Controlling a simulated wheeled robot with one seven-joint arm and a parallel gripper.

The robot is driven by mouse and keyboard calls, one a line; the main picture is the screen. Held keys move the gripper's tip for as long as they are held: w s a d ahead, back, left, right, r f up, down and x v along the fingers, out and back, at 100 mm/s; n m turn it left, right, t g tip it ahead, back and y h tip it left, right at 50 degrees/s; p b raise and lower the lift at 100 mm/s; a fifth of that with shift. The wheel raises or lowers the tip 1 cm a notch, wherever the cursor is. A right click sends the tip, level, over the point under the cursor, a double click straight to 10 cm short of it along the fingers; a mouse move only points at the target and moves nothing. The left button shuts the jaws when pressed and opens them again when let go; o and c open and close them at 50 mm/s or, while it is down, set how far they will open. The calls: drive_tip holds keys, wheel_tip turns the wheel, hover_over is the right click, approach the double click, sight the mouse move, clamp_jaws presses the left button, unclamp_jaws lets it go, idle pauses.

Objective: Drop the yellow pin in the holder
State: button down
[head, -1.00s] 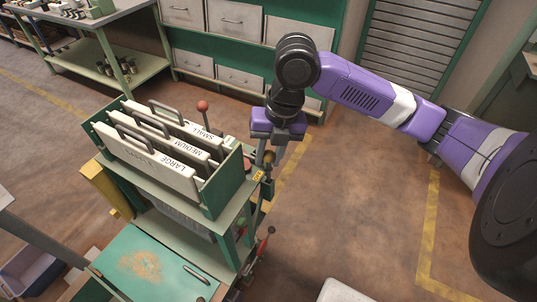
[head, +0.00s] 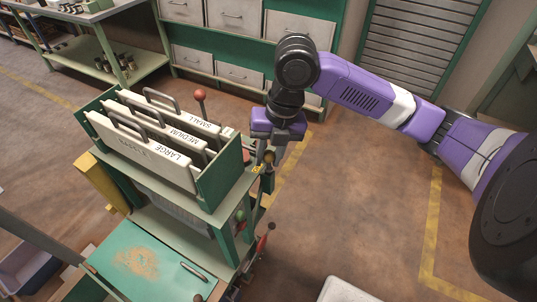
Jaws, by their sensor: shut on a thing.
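My gripper (head: 272,142) points down just right of the green hopper stand. Its jaws are small and partly hidden in this view. A dull yellow ball-headed piece (head: 268,157), which looks like the yellow pin, shows at the fingertips, and the jaws are closed on it. Its lower part is hard to make out against the stand. A small yellow tag (head: 257,170) is on the stand's right edge, just below and left of the ball. I cannot make out the holder's opening, or whether the pin touches it.
The green hopper box (head: 220,177) holds upright plates marked SMALL, MEDIUM and LARGE. A red-knobbed lever (head: 201,95) rises behind them. More knobbed levers, green (head: 240,216) and red (head: 271,226), stick out below. The floor to the right is clear.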

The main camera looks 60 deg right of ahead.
drive_tip(key=shift+f+b, duration=0.3)
drive_tip(key=shift+f, duration=0.15)
drive_tip(key=c, duration=1)
unclamp_jaws()
drive_tip(key=shift+c, duration=0.2)
drive_tip(key=shift+s+d+r+p, duration=0.1)
drive_tip(key=shift+s+d+r, duration=0.1)
drive_tip(key=shift+r, duration=1.1)
drive_tip(key=shift+s+d+r+p, duration=0.1)
drive_tip(key=shift+s+r, duration=0.1)
drive_tip(key=shift+r, duration=1.05)
drive_tip(key=shift+s+d+r+p, duration=0.1)
drive_tip(key=shift+s+d+r, duration=0.1)
drive_tip(key=shift+r, duration=1.1)
wheel_tip(320, 180, up, 9)
drive_tip(key=s+p, duration=0.1)
drive_tip(key=p, duration=0.5)
drive_tip(key=shift+s+d, duration=0.2)
drive_tip(key=shift+d, duration=0.2)
drive_tip(key=shift+f, duration=0.1)
